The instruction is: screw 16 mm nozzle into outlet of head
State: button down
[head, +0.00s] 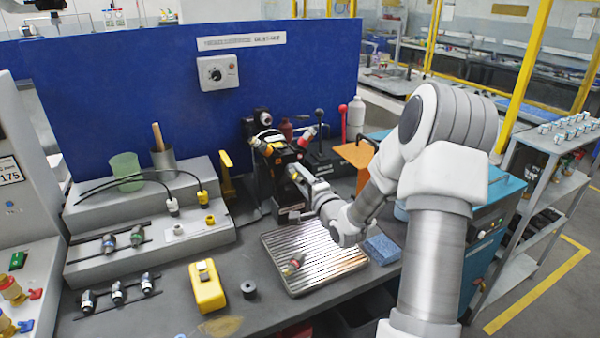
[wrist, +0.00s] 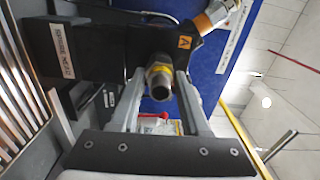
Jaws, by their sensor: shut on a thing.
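The head is a black block (head: 272,155) at the back middle of the bench, and it fills the upper left of the wrist view (wrist: 100,45). My gripper (head: 298,178) reaches in to its front. In the wrist view my gripper (wrist: 160,80) is shut on a metal nozzle (wrist: 159,82) with a yellow band, its open end facing the camera. The nozzle lies against or just in front of the block, below an orange "A" label (wrist: 184,42). The outlet is hidden behind the nozzle, so I cannot tell whether the threads are engaged. The nozzle's size is unreadable.
A ribbed metal tray (head: 325,245) lies below my arm, with a small fitting (head: 293,265) on it. More fittings (head: 118,291) stand in racks at left. A yellow device (head: 207,286) and a dark ring (head: 249,289) lie on the bench. An orange-tipped fitting (wrist: 212,18) juts near my gripper.

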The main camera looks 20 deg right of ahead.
jog(key=shift+a+f+m, duration=0.1)
jog(key=shift+a+m, duration=0.2)
jog(key=shift+a, duration=0.1)
jog(key=shift+c, duration=1.6)
grip_release()
jog(key=shift+a, duration=0.15)
jog(key=shift+d, duration=0.25)
jog(key=shift+c, duration=1.3)
jog(key=shift+b, duration=0.35)
